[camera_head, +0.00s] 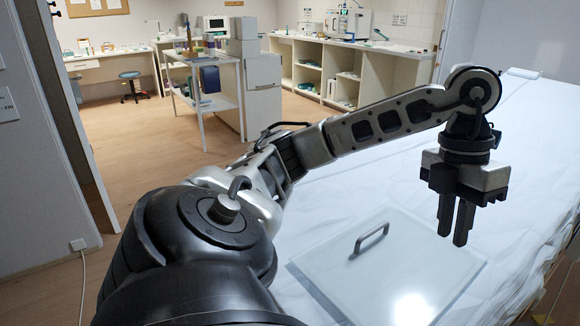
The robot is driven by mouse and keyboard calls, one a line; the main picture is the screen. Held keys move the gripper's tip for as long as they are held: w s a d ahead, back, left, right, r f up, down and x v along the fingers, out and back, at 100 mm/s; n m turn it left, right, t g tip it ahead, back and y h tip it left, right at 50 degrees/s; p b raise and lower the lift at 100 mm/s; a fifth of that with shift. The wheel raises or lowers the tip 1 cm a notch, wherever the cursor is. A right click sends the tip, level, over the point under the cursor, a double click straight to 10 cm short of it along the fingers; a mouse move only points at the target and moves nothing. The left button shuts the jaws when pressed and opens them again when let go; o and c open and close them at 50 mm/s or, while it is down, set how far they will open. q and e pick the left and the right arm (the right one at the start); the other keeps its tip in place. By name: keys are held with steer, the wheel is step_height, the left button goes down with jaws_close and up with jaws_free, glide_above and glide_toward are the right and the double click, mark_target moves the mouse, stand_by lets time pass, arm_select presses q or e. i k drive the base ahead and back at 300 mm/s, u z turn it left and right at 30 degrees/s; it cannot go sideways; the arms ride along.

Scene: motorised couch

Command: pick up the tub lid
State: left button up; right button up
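The tub lid (408,262) is a flat, pale, glassy square panel lying on a white sheet-like surface at the lower right. A grey bar handle (371,236) stands up from its upper left part. My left gripper (454,238) points down above the right part of the lid, to the right of the handle and apart from it. Its two dark fingers are seen nearly in line, with little gap showing, so the opening is unclear. Nothing shows between them. My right gripper is not in view.
The white draped surface (520,130) runs from front to far right. A grey wall or door edge (40,150) stands at the left. Behind are a white shelf unit (215,95), counters (345,65) and a stool (131,78). The wooden floor (160,140) between is clear.

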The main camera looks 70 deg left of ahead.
mark_target(390, 266)
steer(key=z, duration=0.25)
steer(key=k, duration=0.2)
steer(key=u, duration=1.3)
steer(key=i, duration=0.5)
steer(key=z, duration=0.45)
